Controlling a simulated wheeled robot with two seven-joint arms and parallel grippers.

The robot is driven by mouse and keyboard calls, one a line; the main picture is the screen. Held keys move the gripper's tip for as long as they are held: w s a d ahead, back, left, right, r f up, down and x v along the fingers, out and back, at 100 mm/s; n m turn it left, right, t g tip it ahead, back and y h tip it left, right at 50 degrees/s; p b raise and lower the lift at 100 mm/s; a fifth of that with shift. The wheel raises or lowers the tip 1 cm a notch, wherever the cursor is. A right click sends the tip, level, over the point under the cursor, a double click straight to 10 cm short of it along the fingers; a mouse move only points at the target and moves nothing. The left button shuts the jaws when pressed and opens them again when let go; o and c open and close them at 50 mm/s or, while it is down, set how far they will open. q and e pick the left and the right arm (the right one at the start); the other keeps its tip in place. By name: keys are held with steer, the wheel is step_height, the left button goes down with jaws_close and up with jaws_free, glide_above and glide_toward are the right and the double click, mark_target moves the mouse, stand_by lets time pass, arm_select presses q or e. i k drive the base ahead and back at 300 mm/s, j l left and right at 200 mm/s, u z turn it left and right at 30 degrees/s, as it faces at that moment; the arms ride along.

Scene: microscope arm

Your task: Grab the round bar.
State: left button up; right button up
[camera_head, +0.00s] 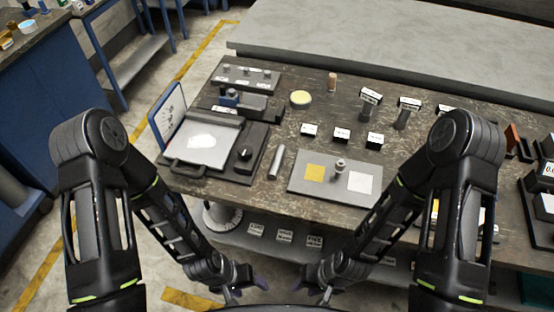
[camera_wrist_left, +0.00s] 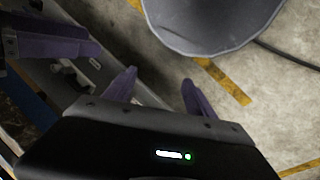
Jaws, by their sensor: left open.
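A round bar (camera_head: 276,161), a short silvery cylinder, lies on the dark worn tabletop (camera_head: 228,189) between the grey plate device and the flat grey board. My left gripper (camera_head: 248,288) is open and empty, low in front of the table and well short of the bar. Its two purple fingers stand apart in the left wrist view (camera_wrist_left: 159,92). My right gripper (camera_head: 311,287) is beside it, also low in front of the table, with its fingers apart and nothing seen between them. The bar is not in the left wrist view.
The grey plate device with a black knob (camera_head: 243,153) is left of the bar. The grey board (camera_head: 335,174) with yellow and white squares is right of it. Small white-topped blocks (camera_head: 342,134) stand behind. A lower shelf (camera_head: 284,238) holds labelled items.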

mark_target(275, 168)
steer(key=z, duration=1.4)
steer(key=k+j+z, duration=0.1)
steer(key=z, duration=0.25)
steer(key=k+j, duration=0.25)
steer(key=k, duration=0.15)
steer(key=k+j, duration=0.25)
steer(key=k, duration=0.1)
